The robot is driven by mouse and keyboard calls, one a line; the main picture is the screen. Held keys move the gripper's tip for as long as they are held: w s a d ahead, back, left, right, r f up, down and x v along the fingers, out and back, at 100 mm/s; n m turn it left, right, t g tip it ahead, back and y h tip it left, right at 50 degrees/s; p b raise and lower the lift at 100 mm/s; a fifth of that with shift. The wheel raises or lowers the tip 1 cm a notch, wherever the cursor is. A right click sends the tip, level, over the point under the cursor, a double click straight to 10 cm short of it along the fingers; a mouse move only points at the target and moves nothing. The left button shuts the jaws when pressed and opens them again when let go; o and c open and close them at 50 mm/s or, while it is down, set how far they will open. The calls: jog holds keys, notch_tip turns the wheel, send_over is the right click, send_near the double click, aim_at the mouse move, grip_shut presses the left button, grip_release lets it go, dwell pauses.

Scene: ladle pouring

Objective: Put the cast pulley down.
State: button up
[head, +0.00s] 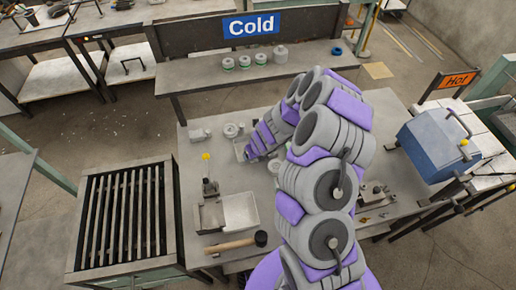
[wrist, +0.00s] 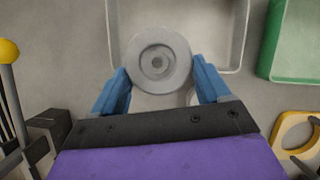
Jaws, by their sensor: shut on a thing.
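The cast pulley (wrist: 157,60) is a grey disc with concentric rings and a small hub, seen face-on in the wrist view. My gripper (wrist: 158,72) is shut on it, with one blue finger on each side of its rim. Below the pulley in that view is a pale shallow tray (wrist: 236,68), partly covered by it; I cannot tell whether they touch. In the head view my gripper (head: 251,151) is over the middle workbench, at the same pale tray (head: 239,153). The pulley is not clearly visible there. The Cold sign (head: 251,24) stands above a grey shelf at the back.
Several small castings (head: 245,62) and a blue ring (head: 337,51) stand on the Cold shelf. A mallet (head: 236,243) and an open mould box (head: 240,211) lie at the bench front. A blue box (head: 436,143) stands right, near the Hot sign (head: 459,80). A slatted rack (head: 122,216) is left.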

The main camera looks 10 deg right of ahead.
jog(key=w, duration=0.1)
jog(key=w+d, duration=0.1)
jog(key=w, duration=0.1)
jog(key=shift+w+f, duration=0.15)
jog(key=shift+w, duration=0.15)
jog(key=shift+w+d, duration=0.3)
jog(key=shift+w, duration=0.1)
jog(key=shift+d+f, duration=0.15)
jog(key=shift+f, duration=0.1)
notch_tip(320, 180, down, 3)
jog(key=shift+b, duration=0.35)
jog(key=shift+f, duration=0.15)
jog(key=shift+a, duration=0.2)
jog(key=o, duration=1)
jog(key=shift+a, duration=0.1)
jog(key=shift+o, duration=1.3)
jog(key=shift+d, duration=0.3)
